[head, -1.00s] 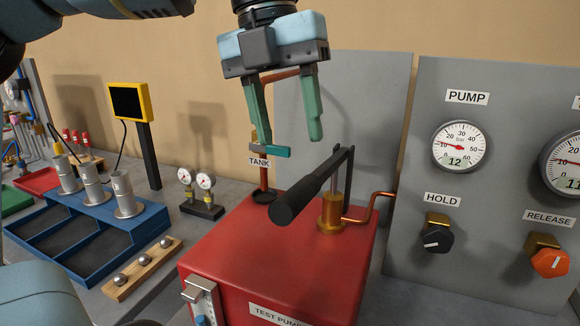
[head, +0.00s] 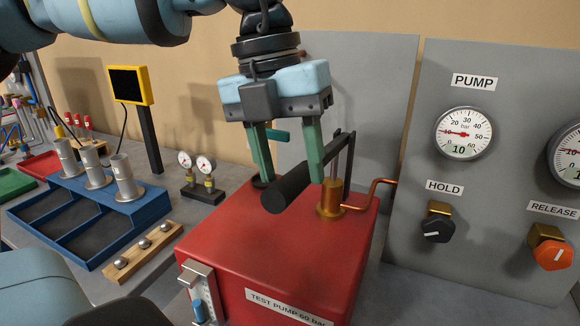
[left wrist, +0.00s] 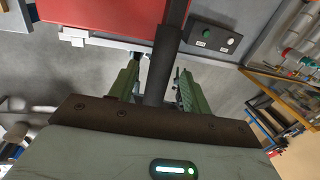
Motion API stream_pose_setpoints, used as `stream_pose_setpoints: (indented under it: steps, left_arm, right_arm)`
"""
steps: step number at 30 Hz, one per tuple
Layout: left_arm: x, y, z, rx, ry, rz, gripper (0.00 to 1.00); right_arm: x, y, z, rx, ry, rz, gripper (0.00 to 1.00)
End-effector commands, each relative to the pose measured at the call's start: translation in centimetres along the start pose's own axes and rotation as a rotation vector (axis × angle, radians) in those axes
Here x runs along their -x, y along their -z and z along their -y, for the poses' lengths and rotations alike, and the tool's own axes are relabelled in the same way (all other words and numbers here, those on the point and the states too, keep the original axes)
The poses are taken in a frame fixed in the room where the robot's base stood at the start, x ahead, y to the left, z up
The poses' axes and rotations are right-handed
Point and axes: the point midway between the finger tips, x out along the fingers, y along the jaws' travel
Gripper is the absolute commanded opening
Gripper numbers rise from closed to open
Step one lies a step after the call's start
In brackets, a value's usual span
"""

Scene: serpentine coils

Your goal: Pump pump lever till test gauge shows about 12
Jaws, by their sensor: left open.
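The red test pump (head: 270,235) stands in the middle of the head view. Its pump lever has a thick black handle (head: 288,189) that points toward me, slanting down to the left. My left gripper (head: 291,180) is open, pointing down, with one finger on each side of the handle. In the left wrist view the dark handle (left wrist: 163,65) runs between the open fingers (left wrist: 157,85). The PUMP gauge (head: 463,133) reads 10 on its display. A second gauge (head: 570,155) is cut off at the right edge, its reading only partly visible. My right gripper is not in view.
Below the gauges are a black HOLD knob (head: 437,229) and an orange RELEASE knob (head: 552,254) on the grey panel. A copper pipe (head: 370,194) joins pump and panel. A blue tray (head: 90,222) with metal cylinders and a wooden block (head: 143,252) with balls lie left.

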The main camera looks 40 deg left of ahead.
Motion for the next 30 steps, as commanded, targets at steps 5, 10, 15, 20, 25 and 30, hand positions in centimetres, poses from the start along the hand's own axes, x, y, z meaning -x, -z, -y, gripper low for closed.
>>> stream_pose_setpoints:
  steps: [5,10,15,20,25,30]
  left_arm:
    - [-1.20,0.04,0.01,-0.001,0.000,0.000,0.49]
    - [-1.39,0.03,0.01,-0.001,0.000,0.001,0.49]
    - [-1.38,0.02,0.01,-0.001,0.000,0.001,0.42]
    - [-1.37,0.02,0.01,-0.001,0.000,0.001,0.21]
    - [-1.36,0.02,0.01,-0.001,0.000,0.001,0.00]
    - [-1.35,0.01,-0.01,-0.001,0.001,0.001,0.00]
  right_arm:
    - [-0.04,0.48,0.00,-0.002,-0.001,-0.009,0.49]
    - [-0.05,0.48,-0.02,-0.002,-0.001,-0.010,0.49]
    - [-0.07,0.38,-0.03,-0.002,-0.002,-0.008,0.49]
    - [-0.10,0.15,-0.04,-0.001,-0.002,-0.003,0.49]
    - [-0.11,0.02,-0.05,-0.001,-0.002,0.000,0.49]
    - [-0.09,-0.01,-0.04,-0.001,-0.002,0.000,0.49]
